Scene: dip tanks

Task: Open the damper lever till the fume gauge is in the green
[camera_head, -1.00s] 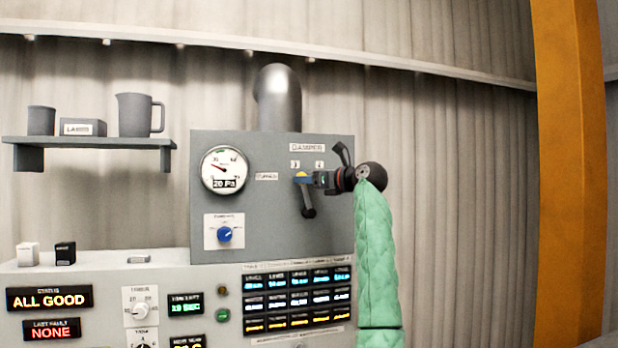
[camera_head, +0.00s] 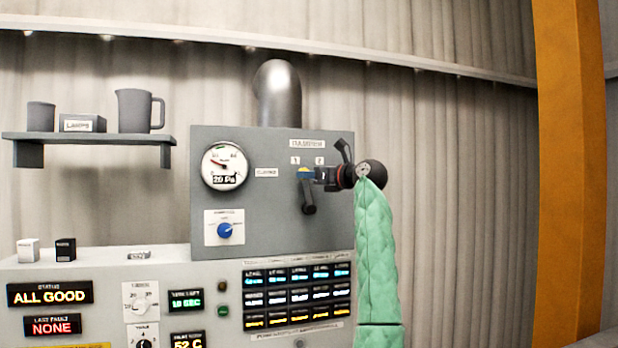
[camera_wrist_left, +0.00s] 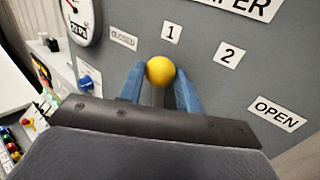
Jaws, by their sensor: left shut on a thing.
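The damper lever has a yellow ball knob (camera_wrist_left: 161,70), which sits between the blue fingers of my left gripper (camera_wrist_left: 160,88) in the wrist view. In the head view my left gripper (camera_head: 318,175) reaches the lever (camera_head: 308,196) on the grey panel, shut on its knob. The knob is near the mark 1 (camera_wrist_left: 171,32). CLOSED (camera_wrist_left: 124,39) is to its left; 2 (camera_wrist_left: 229,56) and OPEN (camera_wrist_left: 276,113) are to its right. The fume gauge (camera_head: 224,166) reads 20 Pa, its red needle pointing up-left. My right gripper is not in view.
A blue knob (camera_head: 224,230) sits on the panel below the gauge. A console with lit displays (camera_head: 297,297) stands below. A shelf (camera_head: 88,140) with a jug and cup is at the left. An orange post (camera_head: 568,170) stands at the right.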

